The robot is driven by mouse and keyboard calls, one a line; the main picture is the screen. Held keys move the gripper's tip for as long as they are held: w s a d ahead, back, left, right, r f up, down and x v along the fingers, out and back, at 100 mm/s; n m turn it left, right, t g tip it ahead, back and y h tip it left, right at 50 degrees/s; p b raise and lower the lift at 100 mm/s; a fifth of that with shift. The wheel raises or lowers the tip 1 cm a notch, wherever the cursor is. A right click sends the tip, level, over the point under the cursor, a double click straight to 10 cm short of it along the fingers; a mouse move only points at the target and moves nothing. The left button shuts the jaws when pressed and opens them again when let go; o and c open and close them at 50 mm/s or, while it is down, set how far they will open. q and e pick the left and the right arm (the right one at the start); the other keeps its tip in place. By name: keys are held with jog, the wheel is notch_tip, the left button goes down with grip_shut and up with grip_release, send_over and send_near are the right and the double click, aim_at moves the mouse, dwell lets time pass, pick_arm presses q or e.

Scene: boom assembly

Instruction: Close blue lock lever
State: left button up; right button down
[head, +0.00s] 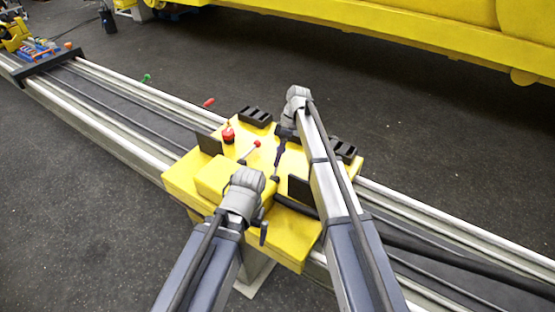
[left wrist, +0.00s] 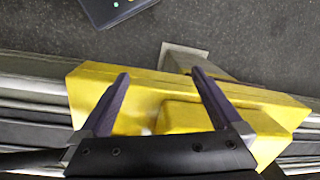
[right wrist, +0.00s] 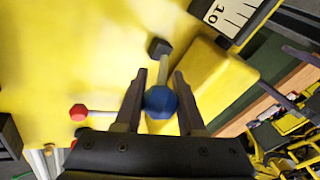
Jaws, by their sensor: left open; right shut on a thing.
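The blue lock lever's ball (right wrist: 161,101) sits between the two fingers of my right gripper (right wrist: 160,85) in the right wrist view. Its pale rod runs up to a dark hexagonal pivot (right wrist: 158,47) on the yellow housing (right wrist: 60,50). My right gripper is shut on this ball. In the head view my right gripper (head: 281,150) is over the housing (head: 185,177), and the blue ball is hidden there. My left gripper (head: 263,234) is open at the housing's near side. In the left wrist view my left gripper (left wrist: 160,78) shows spread, empty fingers above the yellow housing (left wrist: 95,85).
A red-tipped lever (head: 256,143) and a red button (head: 228,133) stand on the housing, with black blocks (head: 255,117) around them. The housing sits on long metal rails (head: 110,140). A large yellow boom (head: 400,15) lies behind, across open dark floor.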

dwell(0.4)
jog(key=c, duration=0.5)
grip_release()
jog(key=shift+r, duration=0.15)
jog(key=p+v, duration=0.7)
jog(key=shift+w+r, duration=0.15)
jog(key=shift+r, duration=0.05)
jog(key=shift+d, duration=0.15)
